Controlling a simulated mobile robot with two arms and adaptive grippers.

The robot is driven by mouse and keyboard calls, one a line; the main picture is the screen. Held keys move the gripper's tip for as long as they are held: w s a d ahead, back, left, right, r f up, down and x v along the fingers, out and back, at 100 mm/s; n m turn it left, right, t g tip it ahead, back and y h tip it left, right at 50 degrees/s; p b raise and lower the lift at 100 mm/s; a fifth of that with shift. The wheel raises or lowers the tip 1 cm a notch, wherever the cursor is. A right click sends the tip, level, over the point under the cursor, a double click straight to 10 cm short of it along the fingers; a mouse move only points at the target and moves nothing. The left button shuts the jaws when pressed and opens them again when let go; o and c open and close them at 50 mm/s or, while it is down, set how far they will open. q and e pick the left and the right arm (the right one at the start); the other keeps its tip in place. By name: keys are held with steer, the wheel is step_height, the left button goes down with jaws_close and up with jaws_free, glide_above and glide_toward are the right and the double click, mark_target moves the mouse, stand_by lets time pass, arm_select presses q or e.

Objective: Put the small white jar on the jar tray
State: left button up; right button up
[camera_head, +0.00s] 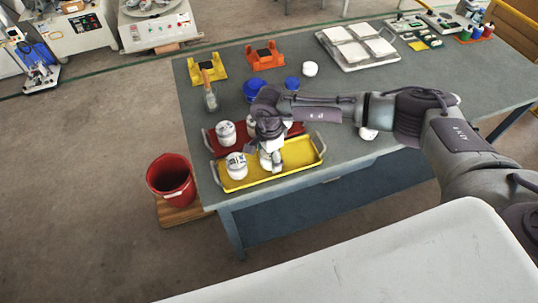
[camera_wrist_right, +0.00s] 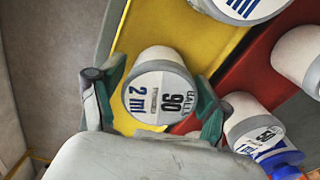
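My right gripper (camera_head: 268,152) is above the yellow tray (camera_head: 303,159) in the head view. In the right wrist view its green-padded fingers (camera_wrist_right: 163,92) are on both sides of a small white jar (camera_wrist_right: 160,68) with a grey-rimmed "90 2 ml" label and seem shut on it. This jar also shows under the gripper in the head view (camera_head: 266,161); whether its base touches the tray is hidden. A larger white jar (camera_head: 236,166) stands at the left end of the yellow tray. A red tray (camera_head: 213,141) lies just behind. My left gripper is out of view.
A white jar (camera_head: 226,133) stands on the red tray. Blue-lidded jars (camera_head: 292,83), a lone white jar (camera_head: 310,69) and a glass bottle (camera_head: 210,100) stand farther back. Yellow (camera_head: 207,70) and orange (camera_head: 266,58) stands and a tile tray (camera_head: 346,62) are behind. A red bucket (camera_head: 171,181) is left of the table.

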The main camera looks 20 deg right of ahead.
steer(key=shift+r, duration=0.1)
steer(key=shift+r+p, duration=0.2)
steer(key=shift+p, duration=0.1)
step_height(320, 180, up, 10)
steer(key=b, duration=0.3)
steer(key=shift+r, duration=0.9)
